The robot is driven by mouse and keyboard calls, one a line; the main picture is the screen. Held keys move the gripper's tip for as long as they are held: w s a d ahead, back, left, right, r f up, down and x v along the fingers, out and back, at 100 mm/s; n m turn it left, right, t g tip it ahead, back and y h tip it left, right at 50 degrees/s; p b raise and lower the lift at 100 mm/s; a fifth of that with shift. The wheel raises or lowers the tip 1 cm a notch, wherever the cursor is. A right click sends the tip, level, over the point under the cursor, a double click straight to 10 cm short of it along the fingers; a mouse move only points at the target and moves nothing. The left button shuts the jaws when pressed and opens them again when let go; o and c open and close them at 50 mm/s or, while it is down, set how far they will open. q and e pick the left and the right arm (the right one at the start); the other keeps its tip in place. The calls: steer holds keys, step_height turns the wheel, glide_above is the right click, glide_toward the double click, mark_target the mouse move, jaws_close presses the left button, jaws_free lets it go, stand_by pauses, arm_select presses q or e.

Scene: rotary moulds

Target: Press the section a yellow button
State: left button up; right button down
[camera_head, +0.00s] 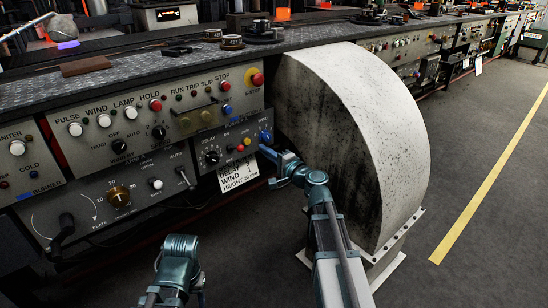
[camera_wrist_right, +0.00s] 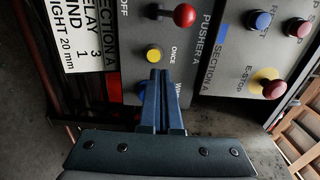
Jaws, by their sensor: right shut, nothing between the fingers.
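The section A panel (camera_head: 224,150) is on the front of the long console, left of the grey curved housing. Its yellow button (camera_wrist_right: 154,54) is small and round, beside the label "ONCE" in the right wrist view; in the head view it is tiny (camera_head: 240,148). My right gripper (camera_wrist_right: 160,73) is shut and empty. Its tips are just below the yellow button in the wrist view, with a small gap in the picture. In the head view the right gripper (camera_head: 264,150) is at the panel's right end. My left gripper is not in view; only part of that arm shows.
A red ball-topped lever (camera_wrist_right: 184,15) and a blue button (camera_wrist_right: 143,88), partly hidden by the fingers, are close to the yellow button. A red E-stop (camera_wrist_right: 273,89) is on the neighbouring panel. The curved housing (camera_head: 390,110) stands close to my right arm.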

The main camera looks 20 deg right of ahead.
mark_target(248, 139)
steer(key=shift+x, duration=3.2)
steer(key=shift+w, duration=0.1)
